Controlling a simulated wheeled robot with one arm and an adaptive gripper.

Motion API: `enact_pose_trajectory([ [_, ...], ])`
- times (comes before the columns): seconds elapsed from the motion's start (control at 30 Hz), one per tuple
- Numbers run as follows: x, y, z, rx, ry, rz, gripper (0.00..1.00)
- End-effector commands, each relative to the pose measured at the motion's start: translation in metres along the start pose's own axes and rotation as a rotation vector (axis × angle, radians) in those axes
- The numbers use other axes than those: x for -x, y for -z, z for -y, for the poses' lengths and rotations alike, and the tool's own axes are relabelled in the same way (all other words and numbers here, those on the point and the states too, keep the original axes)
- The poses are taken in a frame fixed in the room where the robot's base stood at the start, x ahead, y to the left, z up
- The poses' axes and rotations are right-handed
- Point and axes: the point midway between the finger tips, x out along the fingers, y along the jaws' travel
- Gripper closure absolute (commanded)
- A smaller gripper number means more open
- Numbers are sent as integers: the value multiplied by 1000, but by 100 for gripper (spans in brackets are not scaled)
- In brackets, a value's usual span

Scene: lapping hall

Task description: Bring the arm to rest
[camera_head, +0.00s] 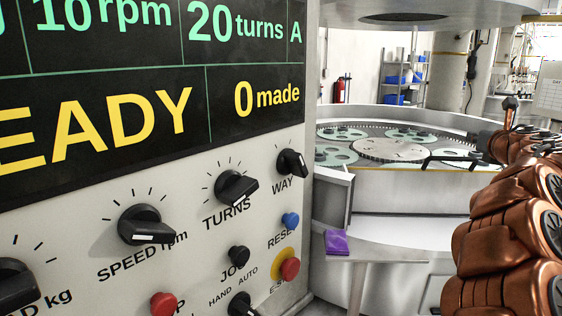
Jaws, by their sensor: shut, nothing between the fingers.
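My copper-coloured arm rises along the right side of the view and bends to the left at its top. My gripper (432,161), dark and small at this distance, is at the arm's far end. It appears in front of the lapping machine's round plate (390,150), and it is shut and empty. I cannot tell how high it is above the plate.
A control panel (100,215) with knobs and buttons fills the left, close by; its display (130,120) shows "20 turns" and "0 made". A purple item (337,242) lies on a ledge (390,252). Shelves with blue bins (395,99) and a red extinguisher (339,91) stand behind.

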Motion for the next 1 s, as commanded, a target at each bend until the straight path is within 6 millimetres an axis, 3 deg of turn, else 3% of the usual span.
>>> enact_pose_trajectory([
  [0.2, 35, -65, -2, -308, 152, 215, 100],
  [0.33, 66, -86, 3, -535, 233, 332, 100],
  [0.47, 98, -86, 12, -778, 312, 425, 100],
  [0.67, 145, -52, 21, -1172, 442, 517, 100],
  [0.87, 185, 23, 15, -1560, 606, 528, 100],
  [1.0, 210, 92, -6, -1807, 756, 484, 100],
])
